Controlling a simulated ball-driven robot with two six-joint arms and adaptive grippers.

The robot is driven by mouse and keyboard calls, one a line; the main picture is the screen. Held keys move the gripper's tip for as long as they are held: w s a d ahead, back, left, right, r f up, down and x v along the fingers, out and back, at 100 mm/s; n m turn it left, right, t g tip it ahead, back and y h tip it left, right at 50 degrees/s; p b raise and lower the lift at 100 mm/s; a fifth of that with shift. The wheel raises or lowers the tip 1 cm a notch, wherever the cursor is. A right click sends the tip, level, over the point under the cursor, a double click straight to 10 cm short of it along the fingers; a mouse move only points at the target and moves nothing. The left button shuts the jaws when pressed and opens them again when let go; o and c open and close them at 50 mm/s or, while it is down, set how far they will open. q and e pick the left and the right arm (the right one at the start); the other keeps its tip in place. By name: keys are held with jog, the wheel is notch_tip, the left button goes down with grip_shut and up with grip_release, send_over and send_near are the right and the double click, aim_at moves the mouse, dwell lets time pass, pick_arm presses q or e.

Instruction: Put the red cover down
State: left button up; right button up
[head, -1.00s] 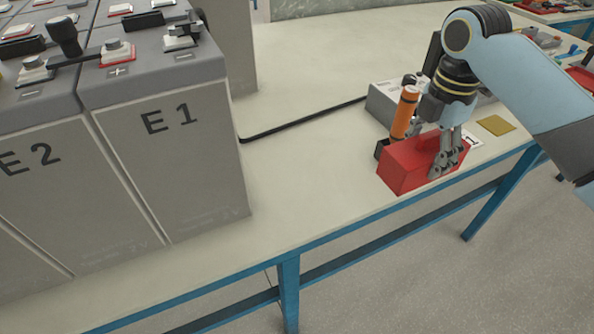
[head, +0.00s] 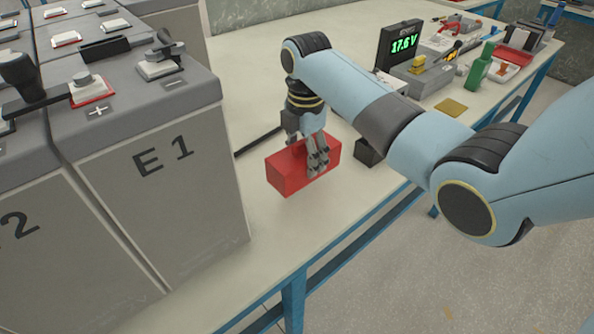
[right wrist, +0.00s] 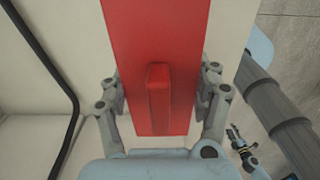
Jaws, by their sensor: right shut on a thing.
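The red cover (head: 285,176) is a long box shape over the pale bench, to the right of the battery cell marked E1 (head: 165,190). My right gripper (head: 317,170) comes from above with its fingers at the cover's right part, shut on it. In the right wrist view the cover (right wrist: 150,45) runs away from the gripper, and a raised red ridge sits between the fingers. I cannot tell whether the cover's underside touches the bench.
A black strip (head: 258,142) lies on the bench behind the cover. A small dark box (head: 368,153) stands to its right. The bench's front edge is close by.

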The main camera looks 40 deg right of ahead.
jog(key=shift+w+a+f, duration=0.3)
jog(key=shift+w, duration=0.15)
jog(key=shift+f, duration=0.2)
notch_tip(320, 180, down, 4)
jog(key=shift+r, duration=0.1)
pick_arm(q)
jog(key=shift+w+a+f, duration=0.1)
jog(key=shift+w+a, duration=0.35)
pick_arm(e)
jog(key=o, duration=1.2)
